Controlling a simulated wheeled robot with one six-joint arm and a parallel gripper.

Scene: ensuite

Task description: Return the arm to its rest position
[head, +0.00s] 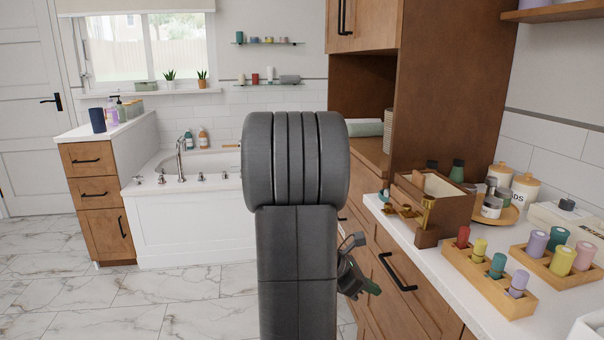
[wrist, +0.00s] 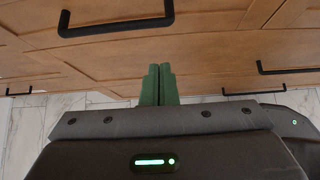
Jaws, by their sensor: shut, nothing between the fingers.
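My arm stands upright in the middle of the head view and hides part of the bathtub and cabinet behind it. My gripper (head: 373,287) shows low to the right of the arm, in front of the wooden drawers. In the wrist view its two green fingers (wrist: 158,72) are together with nothing between them. They point toward the wooden drawer fronts (wrist: 215,62), near a black bar handle (wrist: 115,24). I cannot tell the exact gap between the fingertips and the drawers.
The white counter (head: 459,296) at right holds two wooden racks of coloured bottles (head: 490,278), a wooden box (head: 436,205) and a round tray with jars (head: 508,212). A bathtub (head: 185,230) stands behind. The marble floor (head: 130,305) at left is clear.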

